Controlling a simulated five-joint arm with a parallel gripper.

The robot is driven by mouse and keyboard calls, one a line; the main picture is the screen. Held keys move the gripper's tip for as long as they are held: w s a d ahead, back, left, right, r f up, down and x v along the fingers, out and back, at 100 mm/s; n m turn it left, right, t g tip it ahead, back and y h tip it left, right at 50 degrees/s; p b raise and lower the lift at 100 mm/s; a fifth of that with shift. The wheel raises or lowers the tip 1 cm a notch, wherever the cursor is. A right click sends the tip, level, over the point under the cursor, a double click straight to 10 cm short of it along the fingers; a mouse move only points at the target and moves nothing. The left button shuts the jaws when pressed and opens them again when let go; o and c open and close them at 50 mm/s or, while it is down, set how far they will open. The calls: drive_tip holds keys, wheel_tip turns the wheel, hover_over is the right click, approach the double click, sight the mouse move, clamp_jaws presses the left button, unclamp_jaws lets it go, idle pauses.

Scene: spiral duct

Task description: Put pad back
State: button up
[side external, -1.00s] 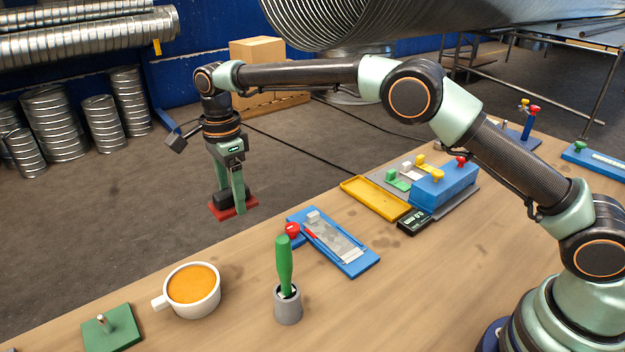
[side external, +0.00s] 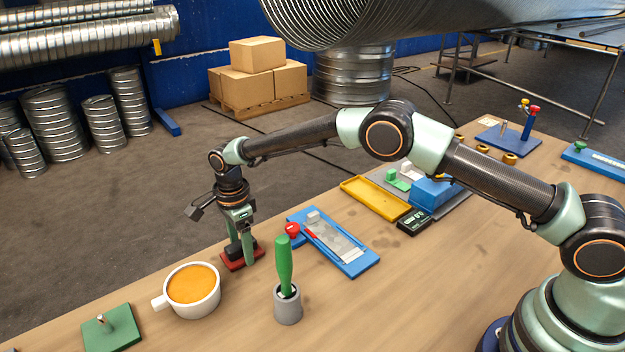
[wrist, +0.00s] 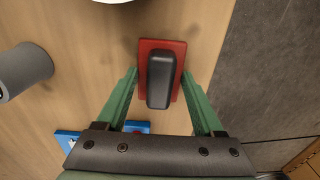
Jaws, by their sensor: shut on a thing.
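The pad (side external: 237,266) has a flat red base and a black block-shaped handle. It also shows in the wrist view (wrist: 160,82), between the two green fingers. My gripper (side external: 241,250) points down and is shut on the pad. The pad is at the table's far edge, just behind the orange-filled mug; whether it touches the wood I cannot tell. In the wrist view my gripper (wrist: 160,80) has one finger on each side of the pad, and bare wood lies around it with the dark floor to the right.
The white mug (side external: 194,287) stands close to the pad. A green-handled tool (side external: 285,265) stands in a grey cup (side external: 288,308). A blue fixture (side external: 350,264) with a red knob (side external: 292,230) lies to the right. A green plate with a peg (side external: 111,328) is at front left.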

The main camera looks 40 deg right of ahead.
drive_tip(key=o, duration=1.3)
drive_tip(key=shift+f, duration=0.1)
